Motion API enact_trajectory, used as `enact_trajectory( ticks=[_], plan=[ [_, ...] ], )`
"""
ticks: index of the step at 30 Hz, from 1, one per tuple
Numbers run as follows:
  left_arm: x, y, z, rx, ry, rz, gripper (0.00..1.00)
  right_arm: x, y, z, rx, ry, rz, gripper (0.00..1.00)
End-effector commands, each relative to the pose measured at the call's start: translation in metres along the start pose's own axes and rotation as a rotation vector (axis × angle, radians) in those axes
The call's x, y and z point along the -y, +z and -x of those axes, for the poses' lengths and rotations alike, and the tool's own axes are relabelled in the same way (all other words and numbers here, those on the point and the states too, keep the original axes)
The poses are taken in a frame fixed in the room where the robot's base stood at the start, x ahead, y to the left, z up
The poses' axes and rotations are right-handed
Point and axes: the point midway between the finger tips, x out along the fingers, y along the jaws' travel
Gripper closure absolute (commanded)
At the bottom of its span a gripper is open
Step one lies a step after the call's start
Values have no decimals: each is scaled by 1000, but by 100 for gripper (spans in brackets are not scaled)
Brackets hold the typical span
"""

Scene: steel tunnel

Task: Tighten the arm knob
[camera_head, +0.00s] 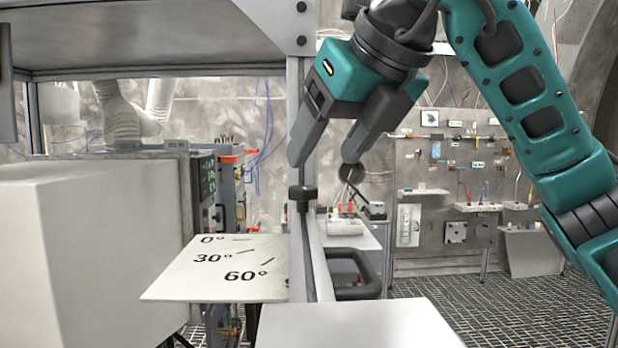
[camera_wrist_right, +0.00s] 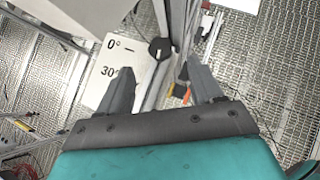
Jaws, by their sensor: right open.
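A black knob (camera_head: 303,193) sits on the grey upright post, behind a white angle plate (camera_head: 170,285) marked 0°, 30° and 60°. In the right wrist view the black knob (camera_wrist_right: 160,48) shows a white mark and lies just beyond the fingertips, between their lines. My right gripper (camera_head: 327,160) is open and empty, pointing down, its left fingertip just above the knob in the head view. Its two fingers also show in the wrist view (camera_wrist_right: 160,70). No contact with the knob is visible. My left gripper is not in view.
A dark round piece (camera_head: 351,173) shows by the right fingertip; I cannot tell what it belongs to. A black handle (camera_head: 357,273) stands right of the post. A large white box (camera_head: 90,250) fills the left. A tool board (camera_head: 450,200) stands behind.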

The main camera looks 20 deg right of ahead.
Motion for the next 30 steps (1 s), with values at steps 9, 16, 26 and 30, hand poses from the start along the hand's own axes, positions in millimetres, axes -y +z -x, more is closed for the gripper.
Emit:
enact_trajectory(
  ticks=[9,16,26,30],
  plan=[
    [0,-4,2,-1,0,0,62,1,0,-52,-2,-1,-1,34],
    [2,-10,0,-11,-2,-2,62,1,0,-63,0,-1,-2,34],
    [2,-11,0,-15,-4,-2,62,1,0,-63,0,-1,-2,46],
    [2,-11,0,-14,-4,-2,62,1,0,-63,0,-1,-1,59]
  ],
)
